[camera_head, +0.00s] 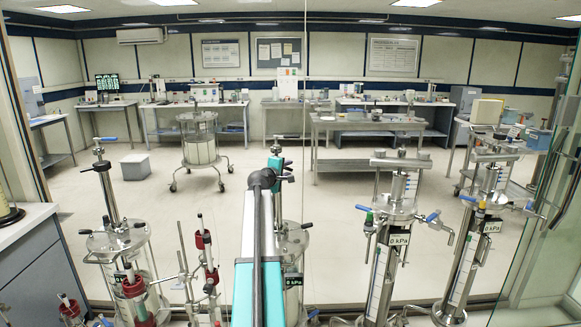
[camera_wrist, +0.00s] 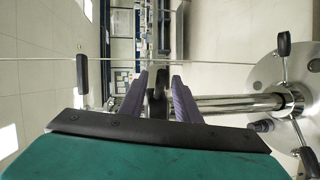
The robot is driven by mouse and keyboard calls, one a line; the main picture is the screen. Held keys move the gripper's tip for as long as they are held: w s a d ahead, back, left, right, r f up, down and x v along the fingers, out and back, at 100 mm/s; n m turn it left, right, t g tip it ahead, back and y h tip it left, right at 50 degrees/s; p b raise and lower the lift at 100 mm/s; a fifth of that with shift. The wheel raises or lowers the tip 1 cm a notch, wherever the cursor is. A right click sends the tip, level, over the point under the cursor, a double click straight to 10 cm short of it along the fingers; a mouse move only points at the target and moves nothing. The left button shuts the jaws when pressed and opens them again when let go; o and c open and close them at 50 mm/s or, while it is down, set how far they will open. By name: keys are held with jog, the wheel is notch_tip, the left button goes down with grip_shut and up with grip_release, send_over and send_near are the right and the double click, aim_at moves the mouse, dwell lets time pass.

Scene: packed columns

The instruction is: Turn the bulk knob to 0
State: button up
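I cannot pick out a knob labelled bulk in either view. My gripper (camera_wrist: 159,73) shows in the wrist view with its two purple-grey fingers apart. A dark piece (camera_wrist: 157,92) shows between the fingers; whether they touch it is unclear. A metal shaft (camera_wrist: 235,103) runs from there to a round steel column lid (camera_wrist: 268,75) with black-handled clamps. In the head view my teal and white arm reaches forward over the middle column (camera_head: 292,238), hiding much of it. This column has a 0 kPa display (camera_head: 292,280).
A steel column (camera_head: 122,243) stands at the left, and two more with 0 kPa displays, the nearer (camera_head: 397,208) and the farther (camera_head: 488,190), stand at the right. Red-clamped glassware (camera_head: 204,240) is left of my arm. Open floor (camera_head: 240,190) and benches lie behind.

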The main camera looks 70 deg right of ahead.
jog(key=shift+s+d+f+p, duration=0.1)
jog(key=shift+d+f+p, duration=0.1)
jog(key=shift+d, duration=0.5)
jog(key=shift+w+d+f+p, duration=0.1)
jog(key=shift+d+p, duration=0.05)
jog(key=shift+d, duration=0.55)
jog(key=shift+s+d+f+p, duration=0.1)
jog(key=shift+d+p, duration=0.1)
jog(key=shift+d, duration=0.5)
grip_shut()
